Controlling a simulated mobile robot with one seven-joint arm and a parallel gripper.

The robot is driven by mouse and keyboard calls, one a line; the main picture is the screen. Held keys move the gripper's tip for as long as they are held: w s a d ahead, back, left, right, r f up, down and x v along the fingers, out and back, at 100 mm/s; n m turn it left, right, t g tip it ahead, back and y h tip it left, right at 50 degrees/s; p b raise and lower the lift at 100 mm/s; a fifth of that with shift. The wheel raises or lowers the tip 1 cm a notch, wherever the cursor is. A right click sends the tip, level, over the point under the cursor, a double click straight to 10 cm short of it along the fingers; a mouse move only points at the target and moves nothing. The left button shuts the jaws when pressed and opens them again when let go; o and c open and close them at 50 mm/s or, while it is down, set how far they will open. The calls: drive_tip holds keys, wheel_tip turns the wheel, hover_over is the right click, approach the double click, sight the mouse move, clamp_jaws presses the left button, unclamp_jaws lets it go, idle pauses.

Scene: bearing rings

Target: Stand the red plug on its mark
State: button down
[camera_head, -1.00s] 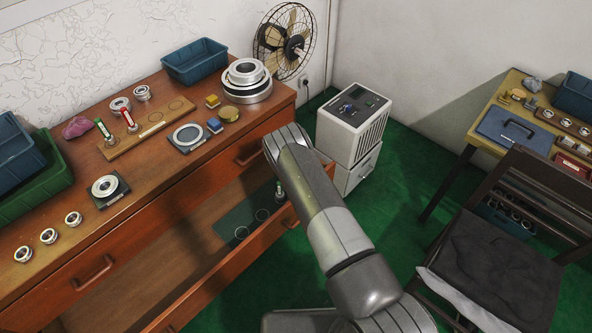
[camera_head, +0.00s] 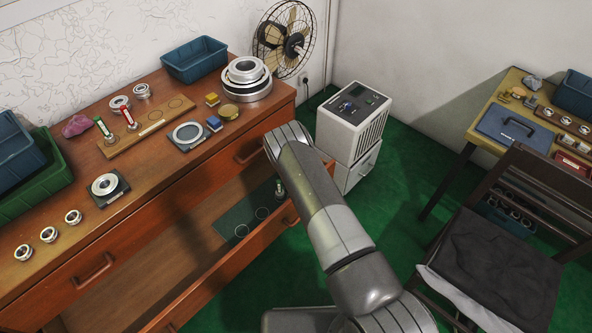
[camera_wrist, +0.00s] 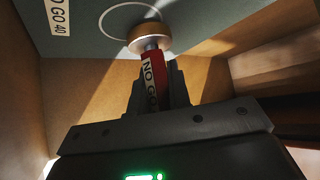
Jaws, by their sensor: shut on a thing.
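The red plug (camera_wrist: 152,78) is between my gripper's fingers (camera_wrist: 158,88) in the wrist view. Its handle reads NO GO, and its metal head (camera_wrist: 149,38) points away from my gripper toward the grey-green mat (camera_wrist: 85,28). A pale circle mark (camera_wrist: 103,22) on the mat lies just beyond the head, partly hidden by it. A label reading NO GO 40 (camera_wrist: 58,15) is beside the mark. I cannot tell whether the head touches the mat.
The drawer's front wall (camera_head: 222,272) and side walls stand around the mat. On the dresser top, another red plug (camera_head: 129,119) and a green plug (camera_head: 103,129) stand on a wooden board (camera_head: 150,132).

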drive_tip(key=shift+f, duration=0.1)
drive_tip(key=c, duration=1.3)
unclamp_jaws()
drive_tip(key=shift+o, duration=0.2)
wheel_tip(320, 180, up, 6)
drive_tip(key=w, duration=0.1)
drive_tip(key=s+d+r, duration=0.5)
drive_tip(key=s+r, duration=0.4)
drive_tip(key=r, duration=0.1)
drive_tip(key=s+d+r, duration=0.6)
drive_tip(key=s+r, duration=0.3)
drive_tip(key=r, duration=0.1)
drive_tip(key=shift+s, duration=0.2)
drive_tip(key=shift+d, duration=0.1)
